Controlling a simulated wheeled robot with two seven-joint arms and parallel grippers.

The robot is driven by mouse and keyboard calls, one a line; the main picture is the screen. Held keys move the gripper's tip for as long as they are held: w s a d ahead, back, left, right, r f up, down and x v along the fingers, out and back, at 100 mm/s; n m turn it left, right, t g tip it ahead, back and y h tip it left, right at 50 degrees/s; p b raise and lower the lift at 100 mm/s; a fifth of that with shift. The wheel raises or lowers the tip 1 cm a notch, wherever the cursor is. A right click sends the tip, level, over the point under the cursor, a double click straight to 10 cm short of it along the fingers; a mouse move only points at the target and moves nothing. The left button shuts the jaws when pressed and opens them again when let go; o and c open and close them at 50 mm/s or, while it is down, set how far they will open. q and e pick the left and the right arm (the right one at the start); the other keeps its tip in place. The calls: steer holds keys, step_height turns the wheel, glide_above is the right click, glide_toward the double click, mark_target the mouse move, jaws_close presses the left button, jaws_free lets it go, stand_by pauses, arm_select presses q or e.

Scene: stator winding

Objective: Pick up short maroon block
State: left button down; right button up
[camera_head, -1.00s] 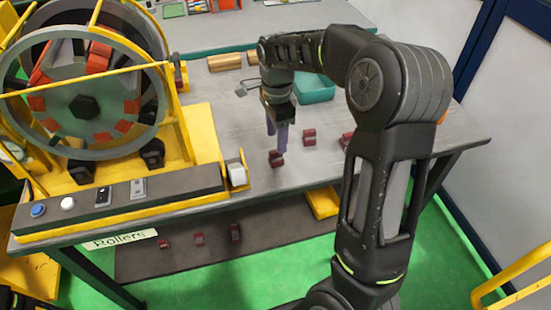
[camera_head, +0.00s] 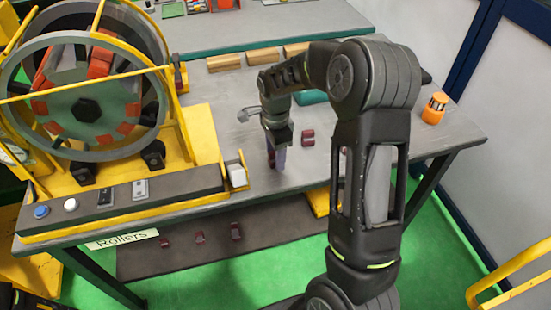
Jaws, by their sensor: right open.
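My right gripper (camera_head: 277,162) reaches down over the table top, its purple-grey fingers pointing downward and open. A small maroon block (camera_head: 272,160) is at the fingertips, mostly covered by them, so I cannot tell whether they touch it. Another short maroon block (camera_head: 308,138) stands on the table just to the right of the gripper, apart from it. My left gripper is not in view.
The yellow stator stand (camera_head: 200,140) with its large ring fills the left of the table (camera_head: 400,150).

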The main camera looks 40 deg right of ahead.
steer(key=shift+c, duration=0.4)
jaws_close()
stand_by(0.5)
stand_by(0.9)
